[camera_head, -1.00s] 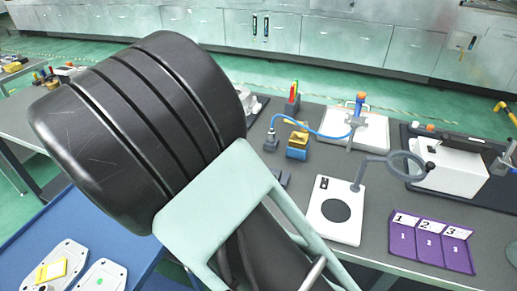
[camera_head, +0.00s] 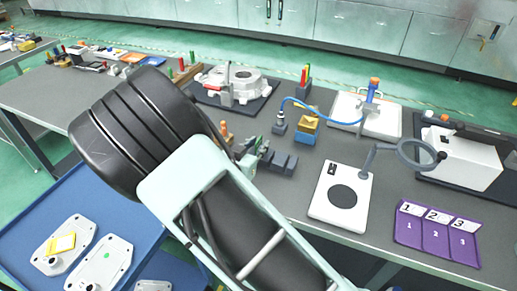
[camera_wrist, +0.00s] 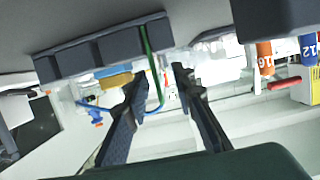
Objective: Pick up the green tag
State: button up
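A thin green strip, which looks like the green tag seen edge-on (camera_wrist: 150,52), stands against a dark grey slotted block (camera_wrist: 100,50) in the wrist view. The block also shows on the bench in the head view (camera_head: 282,161), just beyond my arm. My gripper (camera_wrist: 161,76) is open, with its two dark fingers apart. The green strip shows between the fingertips, closer to the left one, and nothing is seen clamped. In the head view my arm hides most of the gripper, and the tag is too small to tell clearly.
A yellow and blue block (camera_head: 306,130) stands behind the grey block, near a blue hose. A white casting (camera_head: 234,85) sits on a dark mat behind. A white plate with a black disc (camera_head: 341,196) and a purple numbered mat (camera_head: 437,232) lie right. A blue tray (camera_head: 40,215) is front left.

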jog(key=shift+w+d+f, duration=0.1)
jog(key=shift+w+d, duration=0.05)
jog(key=shift+w, duration=0.2)
grip_shut()
